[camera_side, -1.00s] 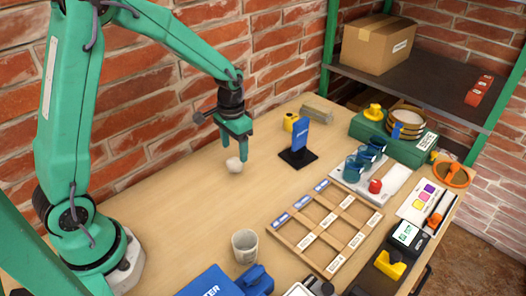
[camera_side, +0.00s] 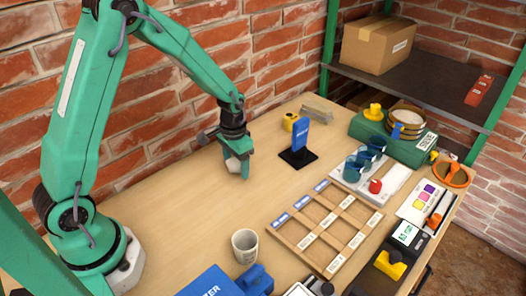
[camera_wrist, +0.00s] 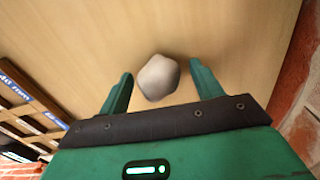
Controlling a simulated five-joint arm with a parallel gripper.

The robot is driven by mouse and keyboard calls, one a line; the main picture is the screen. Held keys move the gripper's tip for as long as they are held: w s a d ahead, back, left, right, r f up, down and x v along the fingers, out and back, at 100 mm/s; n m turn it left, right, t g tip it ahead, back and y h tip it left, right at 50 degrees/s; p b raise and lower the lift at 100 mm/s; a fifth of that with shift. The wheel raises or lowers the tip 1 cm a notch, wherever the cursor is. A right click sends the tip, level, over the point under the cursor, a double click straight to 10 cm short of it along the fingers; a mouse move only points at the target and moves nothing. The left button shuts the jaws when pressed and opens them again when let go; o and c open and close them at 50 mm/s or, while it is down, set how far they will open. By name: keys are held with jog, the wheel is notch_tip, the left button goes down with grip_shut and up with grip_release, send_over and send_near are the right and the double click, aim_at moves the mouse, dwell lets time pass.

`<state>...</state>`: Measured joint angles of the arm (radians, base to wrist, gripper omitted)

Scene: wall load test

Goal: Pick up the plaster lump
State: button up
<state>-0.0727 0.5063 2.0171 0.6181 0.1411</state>
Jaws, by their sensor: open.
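The plaster lump (camera_wrist: 158,77) is a small, pale grey, rounded stone-like piece. In the wrist view it lies between the two green fingers of my gripper (camera_wrist: 160,88), near their tips, with a visible gap on both sides. In the side view the lump (camera_side: 233,166) shows at table height between the fingers, partly hidden by the nearer one. My gripper (camera_side: 236,172) is open and lowered around the lump, fingertips close to the table top. Whether the fingertips touch the table cannot be told.
A blue sign on a black base (camera_side: 298,158) stands just right of my gripper. A wooden divided tray (camera_side: 290,238) and a cup (camera_side: 245,246) are nearer the front. The brick wall (camera_side: 160,100) is behind. The table (camera_side: 180,215) left of the cup is clear.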

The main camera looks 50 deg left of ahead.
aim_at(236, 160)
dwell(0.4)
jog(key=c, duration=1.1)
jog(key=shift+r, duration=0.15)
jog(key=shift+r, duration=0.55)
jog(key=r, duration=0.3)
jog(key=shift+s+d+r, duration=0.1)
jog(key=shift+d, duration=0.15)
jog(key=s+d+r, duration=0.1)
jog(key=d+r, duration=0.1)
jog(key=d, duration=0.1)
jog(key=s+d+r, duration=0.2)
jog(key=d, duration=0.1)
jog(key=s+d+r, duration=0.2)
jog(key=d, duration=0.2)
jog(key=shift+r, duration=0.25)
